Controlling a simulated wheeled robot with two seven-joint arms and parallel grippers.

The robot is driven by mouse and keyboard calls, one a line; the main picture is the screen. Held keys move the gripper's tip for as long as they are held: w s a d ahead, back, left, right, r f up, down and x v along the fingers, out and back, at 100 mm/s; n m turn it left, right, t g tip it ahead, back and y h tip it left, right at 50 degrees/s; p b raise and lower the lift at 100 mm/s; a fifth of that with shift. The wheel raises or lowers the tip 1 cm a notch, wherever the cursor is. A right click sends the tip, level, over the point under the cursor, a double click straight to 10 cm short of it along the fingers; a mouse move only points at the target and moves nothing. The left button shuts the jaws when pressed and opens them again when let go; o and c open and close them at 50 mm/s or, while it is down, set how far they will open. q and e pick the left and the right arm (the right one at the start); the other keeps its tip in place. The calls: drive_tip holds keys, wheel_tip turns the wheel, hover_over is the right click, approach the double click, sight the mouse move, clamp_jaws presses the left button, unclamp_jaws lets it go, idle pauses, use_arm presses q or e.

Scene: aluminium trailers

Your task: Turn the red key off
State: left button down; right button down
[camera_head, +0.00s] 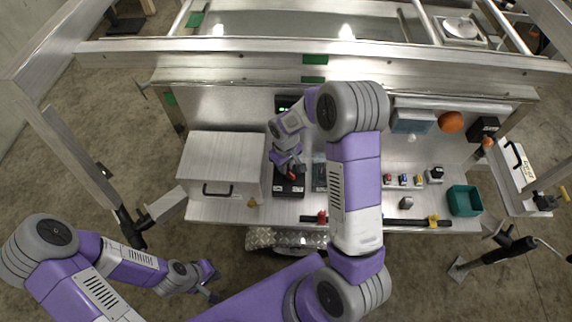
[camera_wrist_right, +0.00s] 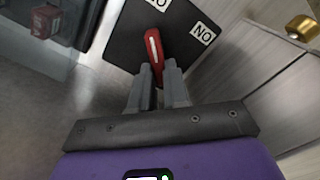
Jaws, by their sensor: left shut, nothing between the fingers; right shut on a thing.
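The red key (camera_wrist_right: 153,47) stands on a black switch plate with white "NO" labels (camera_wrist_right: 201,33) in the right wrist view. My right gripper (camera_wrist_right: 158,75) is shut on the red key, its grey fingers on either side of it. In the head view the key (camera_head: 292,172) is a small red spot on the black box (camera_head: 289,187), partly covered by my right gripper (camera_head: 290,168). My left gripper (camera_head: 212,284) is shut and empty at the lower left, well away from the trailer's work surface.
A silver box with a dark handle (camera_head: 221,163) stands just left of the key. Another dark panel (camera_head: 320,174) is to its right. My right arm hides part of the middle.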

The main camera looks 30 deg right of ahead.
idle(0.5)
drive_tip(key=c, duration=1.1)
unclamp_jaws()
wheel_tip(320, 180, up, 8)
drive_tip(key=shift+f+p, duration=0.15)
drive_tip(key=shift+p, duration=0.85)
drive_tip(key=shift+s+f, duration=0.1)
